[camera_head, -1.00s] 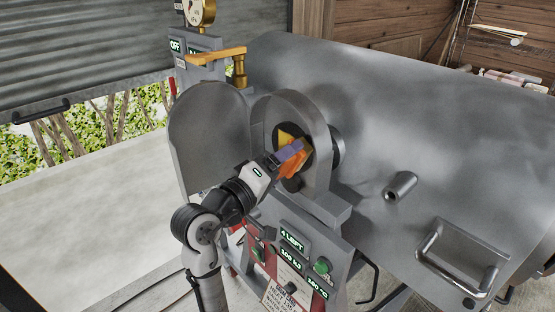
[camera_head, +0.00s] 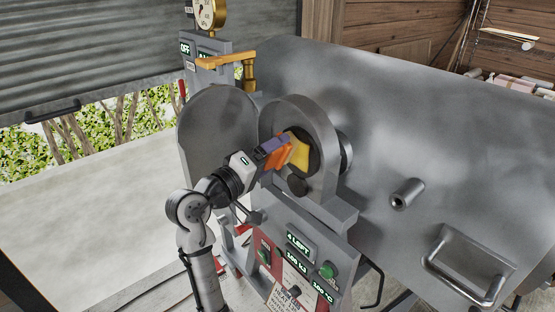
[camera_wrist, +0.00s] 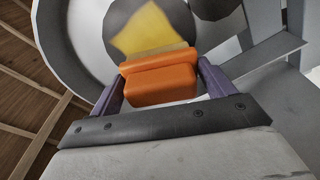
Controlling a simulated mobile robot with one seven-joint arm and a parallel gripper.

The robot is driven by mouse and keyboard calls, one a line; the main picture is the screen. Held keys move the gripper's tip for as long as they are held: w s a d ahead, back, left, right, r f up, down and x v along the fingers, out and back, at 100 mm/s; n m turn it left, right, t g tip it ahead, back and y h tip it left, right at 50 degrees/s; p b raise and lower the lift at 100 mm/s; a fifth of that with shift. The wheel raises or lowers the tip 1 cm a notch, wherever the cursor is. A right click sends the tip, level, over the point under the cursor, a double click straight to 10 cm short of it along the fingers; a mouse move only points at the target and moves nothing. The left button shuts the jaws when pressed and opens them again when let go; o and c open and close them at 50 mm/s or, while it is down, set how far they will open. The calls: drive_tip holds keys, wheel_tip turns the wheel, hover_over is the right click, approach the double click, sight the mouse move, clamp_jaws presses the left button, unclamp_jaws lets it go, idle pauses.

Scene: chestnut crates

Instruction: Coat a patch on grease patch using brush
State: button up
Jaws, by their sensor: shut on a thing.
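My gripper (camera_head: 275,153) is shut on an orange brush (camera_head: 279,158), with its purple fingers on either side of it. In the wrist view the gripper (camera_wrist: 160,82) holds the orange brush (camera_wrist: 162,86) level across the picture, with a dull yellow edge at its far side. The yellow grease patch (camera_head: 300,150) lies on a dark round face inside a grey ring. The patch (camera_wrist: 147,29) also shows just beyond the brush in the wrist view, its lower part hidden. I cannot tell whether the brush touches it.
The grey ring housing (camera_head: 326,135) surrounds the patch. A round grey door (camera_head: 215,130) stands open at left. A control panel (camera_head: 299,262) with lit displays is below. A large metal drum (camera_head: 420,130) fills the right. A brass lever (camera_head: 227,61) is above.

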drive_tip(key=shift+w+a, duration=0.45)
drive_tip(key=shift+w, duration=0.1)
drive_tip(key=v, duration=0.6)
drive_tip(key=shift+w+a+r, duration=0.2)
drive_tip(key=v, duration=0.3)
drive_tip(key=shift+w+a+p, duration=0.1)
drive_tip(key=shift+p, duration=0.2)
idle(0.6)
